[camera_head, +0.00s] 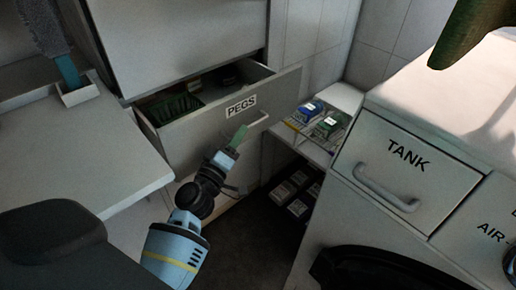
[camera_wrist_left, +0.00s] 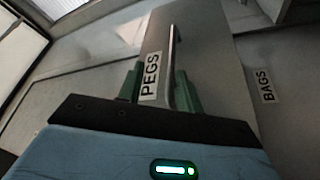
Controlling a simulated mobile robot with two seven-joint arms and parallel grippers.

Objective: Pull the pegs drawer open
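The pegs drawer (camera_head: 213,129), a grey drawer with a PEGS label, stands partly out of its cabinet in the head view, with dark green contents showing inside. Its bar handle (camera_head: 259,124) is on the right part of the front. My left gripper (camera_head: 238,137) is in front of the drawer front, close by the handle. In the left wrist view its two green fingers (camera_wrist_left: 160,90) are spread apart, with the PEGS label and the handle (camera_wrist_left: 173,55) showing between them. I cannot tell whether a finger touches the handle.
A drawer labelled BAGS (camera_wrist_left: 265,84) shows beside it in the left wrist view. A TANK drawer (camera_head: 406,169) is at the right. A shelf with small boxes (camera_head: 327,127) stands beyond the handle. A grey counter (camera_head: 70,150) is at the left.

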